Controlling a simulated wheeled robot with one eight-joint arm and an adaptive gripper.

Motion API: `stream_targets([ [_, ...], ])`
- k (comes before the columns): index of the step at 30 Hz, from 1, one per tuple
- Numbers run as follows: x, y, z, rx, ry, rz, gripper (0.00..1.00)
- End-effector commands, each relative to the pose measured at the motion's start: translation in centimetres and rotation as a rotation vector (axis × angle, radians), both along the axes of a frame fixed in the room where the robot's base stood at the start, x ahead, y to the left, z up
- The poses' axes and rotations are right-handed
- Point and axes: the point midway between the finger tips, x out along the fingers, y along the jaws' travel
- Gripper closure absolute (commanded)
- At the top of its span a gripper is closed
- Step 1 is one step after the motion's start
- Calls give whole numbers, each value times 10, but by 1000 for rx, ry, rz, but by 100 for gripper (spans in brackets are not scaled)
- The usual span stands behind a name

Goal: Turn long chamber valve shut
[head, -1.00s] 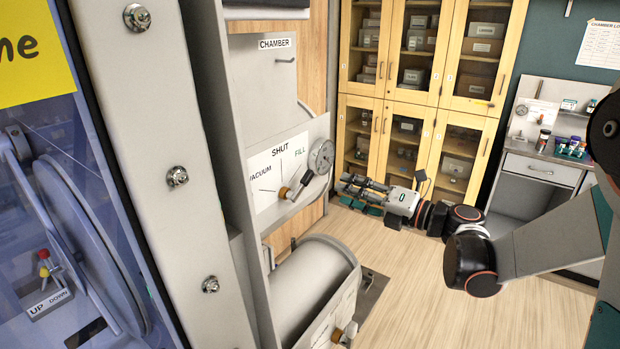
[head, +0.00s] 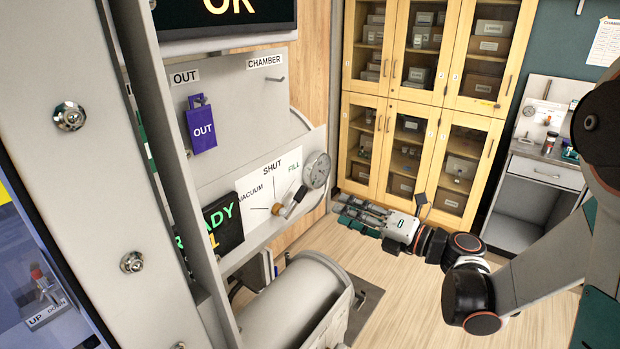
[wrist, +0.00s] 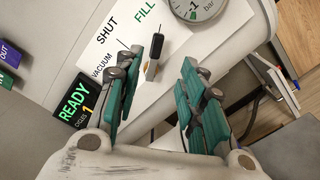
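The chamber valve (head: 290,204) is a small lever on a brass hub, on the white panel marked VACUUM, SHUT and FILL. Its handle points up and right, towards the FILL side, not at SHUT. In the wrist view the dark-tipped valve lever (wrist: 155,57) stands between my finger pads as seen, with no contact visible. My gripper (head: 355,212) is to the right of the panel in the head view, pointing left. In the wrist view my gripper (wrist: 158,72) has its green fingers spread wide and holds nothing. The distance to the lever is hard to judge.
A round gauge (head: 316,170) sits just right of the dial. A READY display (head: 223,222) and a purple OUT tag (head: 201,127) are to its left. A metal cylinder (head: 290,300) juts out below. Wooden cabinets (head: 425,110) stand behind; floor at right is clear.

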Motion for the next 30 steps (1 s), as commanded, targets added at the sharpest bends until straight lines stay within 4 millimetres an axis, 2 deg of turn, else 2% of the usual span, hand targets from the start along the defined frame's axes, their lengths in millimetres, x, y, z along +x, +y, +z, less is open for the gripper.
stream_targets([
  [3, -9, 6, 3, -1, -2, 2, 63],
  [7, -4, 14, 0, -2, -2, 3, 63],
  [22, 52, 87, 0, -2, -2, 6, 63],
  [30, 72, 110, 0, -2, -2, 2, 63],
])
